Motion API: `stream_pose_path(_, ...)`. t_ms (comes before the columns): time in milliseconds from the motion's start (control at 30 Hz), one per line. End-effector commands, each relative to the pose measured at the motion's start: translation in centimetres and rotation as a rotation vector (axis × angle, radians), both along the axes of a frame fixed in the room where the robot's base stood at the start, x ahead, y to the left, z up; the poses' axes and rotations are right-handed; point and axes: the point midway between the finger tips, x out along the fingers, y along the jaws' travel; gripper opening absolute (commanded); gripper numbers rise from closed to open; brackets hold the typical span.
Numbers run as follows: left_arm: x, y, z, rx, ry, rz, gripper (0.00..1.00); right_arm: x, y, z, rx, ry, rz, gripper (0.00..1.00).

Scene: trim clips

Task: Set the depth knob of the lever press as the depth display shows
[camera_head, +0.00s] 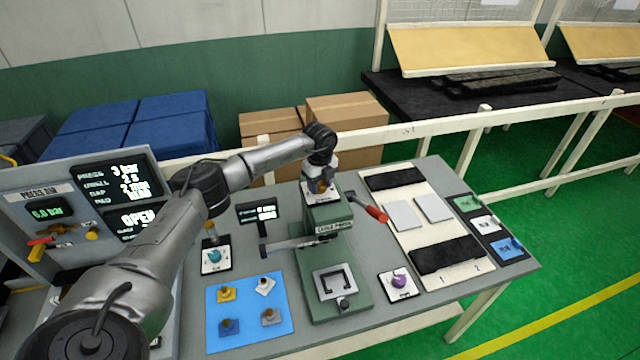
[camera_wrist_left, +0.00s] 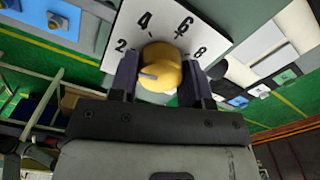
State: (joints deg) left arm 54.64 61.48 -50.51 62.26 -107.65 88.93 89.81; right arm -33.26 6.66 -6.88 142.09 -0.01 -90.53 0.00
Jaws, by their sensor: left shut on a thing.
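The green lever press (camera_head: 337,240) stands on the bench, with a red-handled lever (camera_head: 374,211) at its right side. My left gripper (camera_head: 320,188) is at the top of the press. In the left wrist view, its two dark fingers (camera_wrist_left: 161,80) are closed on opposite sides of the yellow depth knob (camera_wrist_left: 162,68). The knob's pale pointer line points left, roughly toward the 2 side of the white dial (camera_wrist_left: 200,22), which shows 2, 4, 6 and 8. A small dark display (camera_head: 258,212) stands left of the press; its figures are too small to read. My right gripper is not in view.
A blue mat (camera_head: 247,312) with several colored clips lies front left. A teal knob (camera_head: 214,256) and a purple knob (camera_head: 399,281) sit on white plates. A cream board (camera_head: 440,215) with black and grey pads lies right. A grey panel with screens (camera_head: 122,192) stands left.

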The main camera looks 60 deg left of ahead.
Motion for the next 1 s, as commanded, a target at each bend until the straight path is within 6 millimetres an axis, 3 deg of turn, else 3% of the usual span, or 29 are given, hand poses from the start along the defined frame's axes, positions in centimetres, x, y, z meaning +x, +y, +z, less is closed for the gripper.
stream_pose_path(267,-0.01,0.03,0.08,0.0,0.002,-0.118,0.2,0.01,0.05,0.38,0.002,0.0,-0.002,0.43)
stream_pose_path(1000,-0.14,0.11,-0.07,0.001,0.003,-0.808,0.2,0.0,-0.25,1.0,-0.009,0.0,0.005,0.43)
